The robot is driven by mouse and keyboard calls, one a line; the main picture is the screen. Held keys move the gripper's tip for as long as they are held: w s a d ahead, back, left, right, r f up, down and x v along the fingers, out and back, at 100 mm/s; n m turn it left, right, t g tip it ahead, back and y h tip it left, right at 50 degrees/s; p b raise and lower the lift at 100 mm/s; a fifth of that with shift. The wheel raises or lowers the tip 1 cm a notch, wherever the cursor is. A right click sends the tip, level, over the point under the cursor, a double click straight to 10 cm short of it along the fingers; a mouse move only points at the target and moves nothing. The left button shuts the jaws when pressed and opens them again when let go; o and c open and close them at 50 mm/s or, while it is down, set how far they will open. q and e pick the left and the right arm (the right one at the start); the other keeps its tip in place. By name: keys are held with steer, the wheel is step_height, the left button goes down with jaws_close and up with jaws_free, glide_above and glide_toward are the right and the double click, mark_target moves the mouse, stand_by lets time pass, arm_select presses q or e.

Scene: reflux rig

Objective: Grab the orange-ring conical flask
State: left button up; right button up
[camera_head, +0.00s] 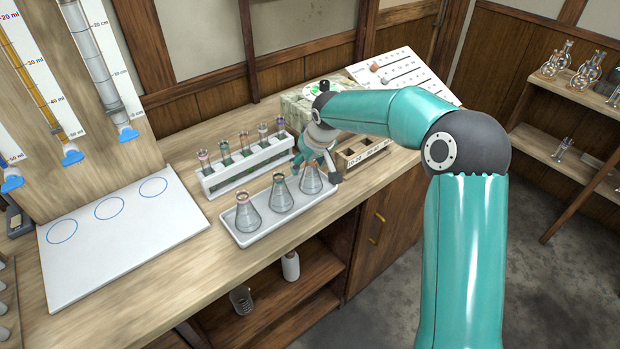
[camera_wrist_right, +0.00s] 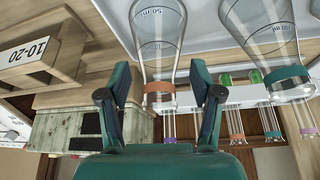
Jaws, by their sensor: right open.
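The orange-ring conical flask (camera_wrist_right: 159,58) is clear glass with an orange ring at its neck. In the wrist view its neck lies between the two fingers of my right gripper (camera_wrist_right: 160,80), which are open with gaps on both sides. In the head view this flask (camera_head: 311,183) stands at the right end of a white tray (camera_head: 286,232). My right gripper (camera_head: 318,160) is over it and hides its neck and ring. A teal-ring flask (camera_head: 281,198) stands in the middle of the tray, and a third flask (camera_head: 247,217) stands at the left end. My left gripper is not in view.
A white rack (camera_head: 246,176) with several test tubes stands close behind the tray. A wooden box (camera_head: 364,153) marked 10-20 is to the right, near my right gripper. A white board (camera_head: 120,235) with blue circles lies on the left. The bench front edge runs close to the tray.

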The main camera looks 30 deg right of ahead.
steer(key=shift+c, duration=0.2)
jaws_close()
steer(key=shift+r, duration=0.2)
